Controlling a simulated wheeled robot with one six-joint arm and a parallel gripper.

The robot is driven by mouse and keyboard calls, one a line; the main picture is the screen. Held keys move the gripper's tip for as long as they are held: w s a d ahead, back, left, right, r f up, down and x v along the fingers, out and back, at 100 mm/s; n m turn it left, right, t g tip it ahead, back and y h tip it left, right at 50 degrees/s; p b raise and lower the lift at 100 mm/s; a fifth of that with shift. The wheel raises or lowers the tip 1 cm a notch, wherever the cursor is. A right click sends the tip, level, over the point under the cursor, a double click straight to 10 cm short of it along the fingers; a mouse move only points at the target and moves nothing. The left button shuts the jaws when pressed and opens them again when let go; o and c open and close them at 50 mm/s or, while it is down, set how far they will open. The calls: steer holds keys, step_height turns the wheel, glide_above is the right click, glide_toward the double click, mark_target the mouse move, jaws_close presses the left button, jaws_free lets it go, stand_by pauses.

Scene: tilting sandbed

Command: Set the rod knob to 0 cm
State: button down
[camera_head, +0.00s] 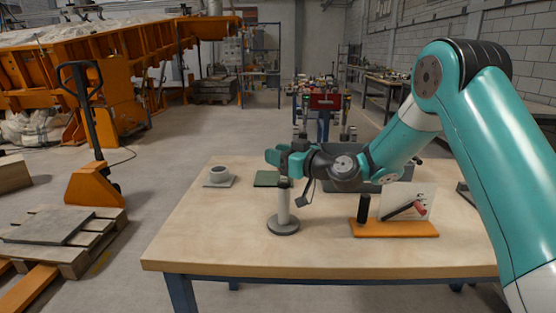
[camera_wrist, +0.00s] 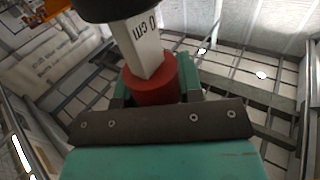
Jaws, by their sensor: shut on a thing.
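A white post (camera_head: 284,205) stands upright on a round grey base (camera_head: 283,225) near the front of the table. My gripper (camera_head: 280,159) is at the top of this post and hides what is there. In the wrist view, my gripper (camera_wrist: 155,104) is shut on a red knob (camera_wrist: 150,83). The knob sits at the end of a white square rod (camera_wrist: 138,45) marked "0 cm", with the marking seen upside down. The rod's other end meets a dark round part (camera_wrist: 115,8) at the top edge. Other marks on the rod cannot be seen.
A grey bin (camera_head: 345,183) is behind my gripper. The front-left tabletop (camera_head: 205,235) is clear.

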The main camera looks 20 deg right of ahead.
steer(key=shift+f, duration=0.8)
steer(key=shift+s+f, duration=0.1)
steer(key=c, duration=0.7)
jaws_free()
steer(key=shift+c, duration=0.2)
steer(key=shift+r, duration=0.2)
steer(key=b+v, duration=0.5)
steer(key=v, duration=1.2)
steer(key=shift+d, duration=0.15)
